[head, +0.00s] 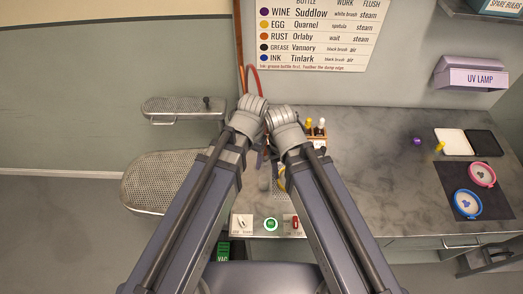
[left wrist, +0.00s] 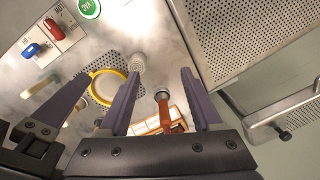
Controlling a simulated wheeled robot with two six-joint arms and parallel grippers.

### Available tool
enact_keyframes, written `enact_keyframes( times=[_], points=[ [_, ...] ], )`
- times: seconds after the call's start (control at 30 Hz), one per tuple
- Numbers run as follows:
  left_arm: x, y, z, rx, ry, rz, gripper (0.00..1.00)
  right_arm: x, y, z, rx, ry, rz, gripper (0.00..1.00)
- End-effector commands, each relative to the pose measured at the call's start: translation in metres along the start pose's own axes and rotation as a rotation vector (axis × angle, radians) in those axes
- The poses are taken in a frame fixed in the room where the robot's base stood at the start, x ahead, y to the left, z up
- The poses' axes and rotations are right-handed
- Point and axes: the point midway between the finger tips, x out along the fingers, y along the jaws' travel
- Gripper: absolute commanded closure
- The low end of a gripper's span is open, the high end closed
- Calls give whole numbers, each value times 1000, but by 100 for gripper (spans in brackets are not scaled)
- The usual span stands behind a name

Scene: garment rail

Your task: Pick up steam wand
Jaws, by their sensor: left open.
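The steam wand (left wrist: 168,114), as far as I can tell, is the brown-orange handle with a dark metal end in the left wrist view. It stands out between the two fingers of my left gripper (left wrist: 160,78), which is open, with gaps on both sides. In the head view my left gripper (head: 250,112) is over the left end of the counter, its fingers mostly hidden by the wrist. My right gripper (head: 286,125) is close beside it, and its jaws are hidden there. A purple finger at the left of the left wrist view may belong to it.
The grey counter (head: 380,135) holds a yellow hoop (left wrist: 105,86), a switch panel (head: 245,224), a bottle rack (head: 318,137) and, at right, pink (head: 481,174) and blue (head: 468,204) hoops. Perforated boards (head: 160,178) stand at left. A red hose (head: 254,80) hangs behind the grippers.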

Motion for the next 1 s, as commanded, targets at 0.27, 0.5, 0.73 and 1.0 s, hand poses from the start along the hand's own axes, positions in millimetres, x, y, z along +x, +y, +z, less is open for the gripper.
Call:
enact_keyframes(
  times=[0.27,0.5,0.73,1.0],
  points=[
    [18,-5,-71,134,29,33,34,20,-2,-1,-2,0,-1,50],
    [27,-8,-117,243,54,56,34,31,-4,-2,-2,0,-1,50],
    [29,-8,-119,258,58,58,34,33,-4,-2,-2,0,-2,50],
    [52,-6,-121,256,58,58,34,57,-6,-4,-2,0,-1,50]
  ],
)
